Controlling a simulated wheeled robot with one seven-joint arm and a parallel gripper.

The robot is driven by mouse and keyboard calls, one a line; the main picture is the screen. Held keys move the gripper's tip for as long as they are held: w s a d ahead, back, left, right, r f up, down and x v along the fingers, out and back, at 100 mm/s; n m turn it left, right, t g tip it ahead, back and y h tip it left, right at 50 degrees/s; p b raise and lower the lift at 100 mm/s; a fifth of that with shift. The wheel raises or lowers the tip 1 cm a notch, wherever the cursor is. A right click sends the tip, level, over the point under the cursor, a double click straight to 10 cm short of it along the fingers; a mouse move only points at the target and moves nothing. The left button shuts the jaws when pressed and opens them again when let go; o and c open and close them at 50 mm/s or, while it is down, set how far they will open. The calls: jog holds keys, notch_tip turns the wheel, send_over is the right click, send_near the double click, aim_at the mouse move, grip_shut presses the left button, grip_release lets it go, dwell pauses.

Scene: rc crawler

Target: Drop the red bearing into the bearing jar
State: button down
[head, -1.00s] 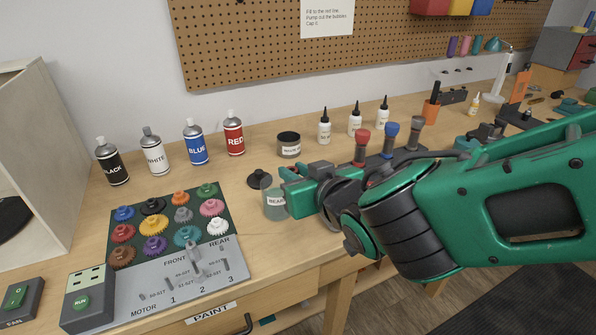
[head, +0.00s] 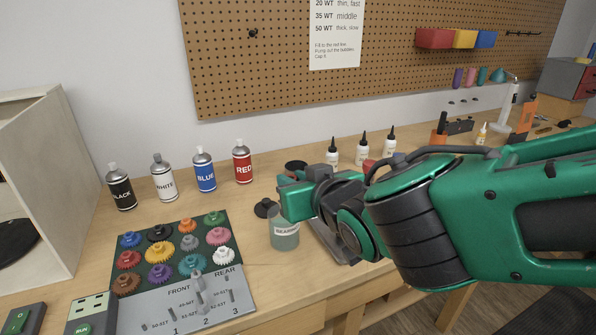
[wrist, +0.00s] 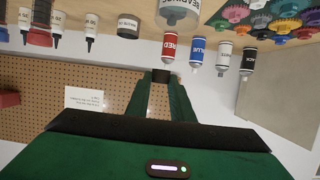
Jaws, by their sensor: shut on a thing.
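The bearing jar (head: 285,236) is a clear jar with a white label and an open top, standing on the bench in the head view. It also shows upside down at the top of the wrist view (wrist: 180,14). My gripper (wrist: 161,77) is shut, with its dark fingertips close together on something small. That thing is mostly hidden by the fingertips, and I see no red bearing clearly. In the head view my green gripper body is just above and right of the jar; its fingertips are hidden there.
A black lid (head: 266,208) lies behind the jar. A tray of coloured gears (head: 190,292) stands to the left, with paint cans, including the red can (head: 243,162), behind it. White bottles (head: 362,148) stand behind my arm. Bare bench lies in front of the jar.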

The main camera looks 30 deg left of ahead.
jog(key=shift+f, duration=1.3)
jog(key=c, duration=1.5)
grip_release()
jog(key=shift+o, duration=0.2)
jog(key=v, duration=1)
jog(key=shift+s+d+r, duration=0.15)
jog(key=shift+s+d, duration=0.05)
jog(key=shift+d, duration=0.1)
